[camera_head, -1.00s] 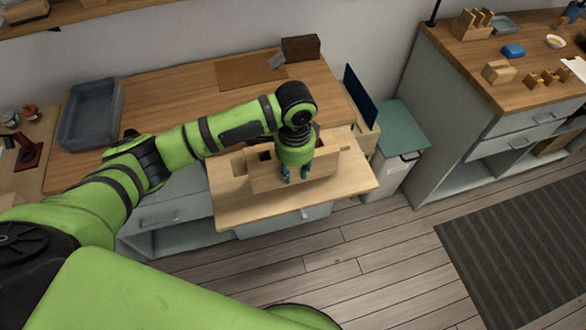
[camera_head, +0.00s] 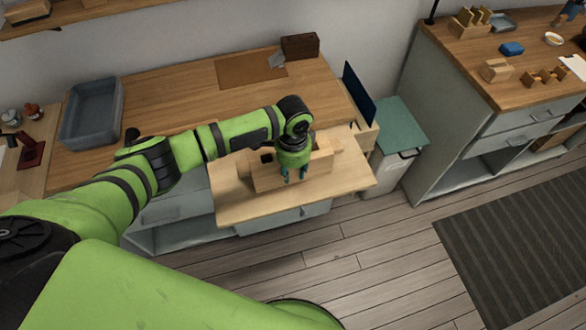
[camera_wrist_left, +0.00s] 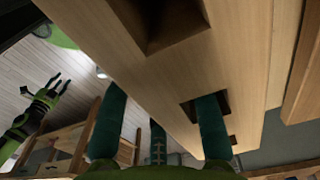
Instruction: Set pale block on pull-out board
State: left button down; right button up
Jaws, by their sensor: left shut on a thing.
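The pale block (camera_head: 265,177) is a long light-wood piece with square holes, over the pull-out board (camera_head: 245,211) in the head view. My left gripper (camera_head: 293,178) points down and is shut on the block near its middle. In the left wrist view the block (camera_wrist_left: 165,75) fills the upper middle, with the gripper's dark green fingers (camera_wrist_left: 160,125) against it. I cannot tell whether the block touches the board. My right gripper (camera_wrist_left: 55,88) shows small at the left of that view, its fingers apart and empty.
Behind the board is a wooden worktop (camera_head: 170,97) with a grey tray (camera_head: 91,112), a brown mat (camera_head: 245,71) and a dark brown box (camera_head: 300,46). A green-lidded bin (camera_head: 398,130) stands to the right. The board's front strip is bare.

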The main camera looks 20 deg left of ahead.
pick_arm(q)
jog(key=c, duration=0.9)
grip_release()
notch_tip(320, 180, up, 12)
jog(key=shift+r+b, duration=0.1)
jog(key=shift+b, duration=1.1)
